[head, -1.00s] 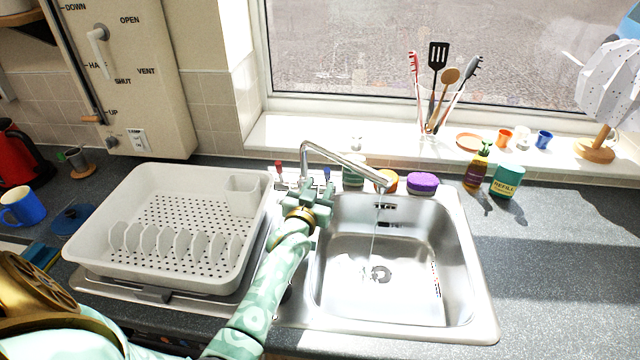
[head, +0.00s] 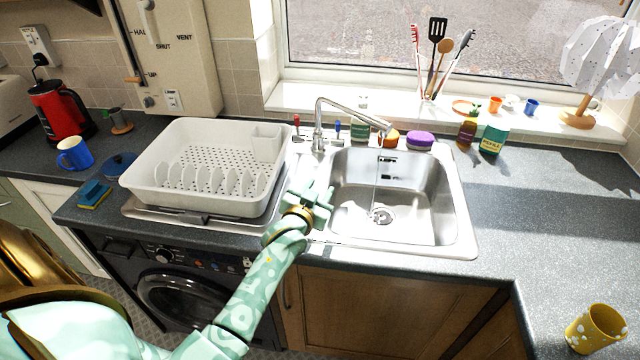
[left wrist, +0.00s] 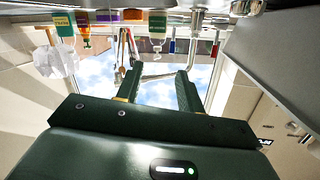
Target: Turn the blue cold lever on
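The blue cold lever (head: 338,127) stands upright just right of the tap (head: 318,138) behind the sink. The red lever (head: 296,122) stands to the tap's left. A thin stream of water falls from the spout into the sink (head: 430,215). My left gripper (head: 310,190) is over the strip between rack and sink, in front of the tap and apart from both levers. In the left wrist view, which is upside down, its two fingers (left wrist: 158,74) are apart with nothing between them; the blue lever (left wrist: 172,46) shows beyond. My right gripper is out of view.
A white dish rack (head: 180,205) stands left of the sink. Bare worktop (head: 530,190) lies right of the sink.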

